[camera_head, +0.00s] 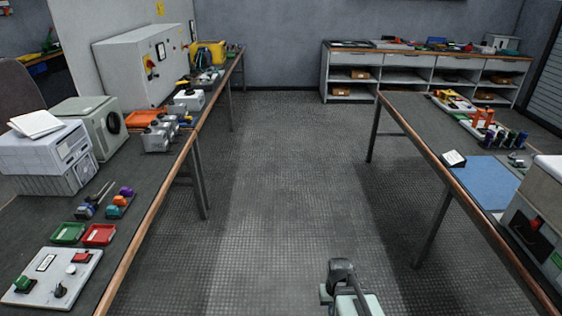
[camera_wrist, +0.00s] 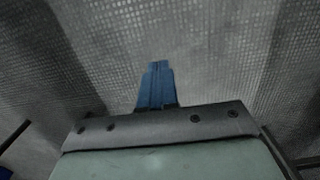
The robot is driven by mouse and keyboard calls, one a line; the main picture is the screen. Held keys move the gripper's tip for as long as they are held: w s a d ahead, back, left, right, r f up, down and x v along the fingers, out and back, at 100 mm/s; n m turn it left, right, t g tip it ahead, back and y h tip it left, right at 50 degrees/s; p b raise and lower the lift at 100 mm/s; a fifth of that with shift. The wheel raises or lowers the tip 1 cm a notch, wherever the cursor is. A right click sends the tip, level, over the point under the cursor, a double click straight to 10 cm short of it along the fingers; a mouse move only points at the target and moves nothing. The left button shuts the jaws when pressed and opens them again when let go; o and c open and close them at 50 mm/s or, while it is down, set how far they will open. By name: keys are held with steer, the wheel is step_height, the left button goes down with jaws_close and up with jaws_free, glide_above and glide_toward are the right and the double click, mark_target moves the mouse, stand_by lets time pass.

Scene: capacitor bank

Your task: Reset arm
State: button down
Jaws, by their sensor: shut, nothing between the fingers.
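My gripper shows in the wrist view as two blue fingers (camera_wrist: 157,84) pressed together, with nothing between them. Behind the fingers are a dark bracket and a pale green housing. The fingers are over the grey textured floor (camera_wrist: 210,50), touching no object. In the head view, part of my arm (camera_head: 345,285) shows at the bottom, right of the middle, over the open floor between two benches. The fingers cannot be made out in the head view.
A left bench (camera_head: 150,200) carries a control panel (camera_head: 55,278), red and green trays and grey boxes. A right bench (camera_head: 425,140) carries a blue mat (camera_head: 480,182) and a grey box (camera_head: 540,215). Shelves (camera_head: 420,70) stand at the back. The floor aisle (camera_head: 280,180) between is clear.

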steer(key=s+f+g, duration=0.3)
steer(key=s+f, duration=0.5)
steer(key=s, duration=0.5)
steer(key=s+f+g, duration=0.3)
steer(key=s+f, duration=0.6)
steer(key=s, duration=0.4)
steer(key=shift+s, duration=0.4)
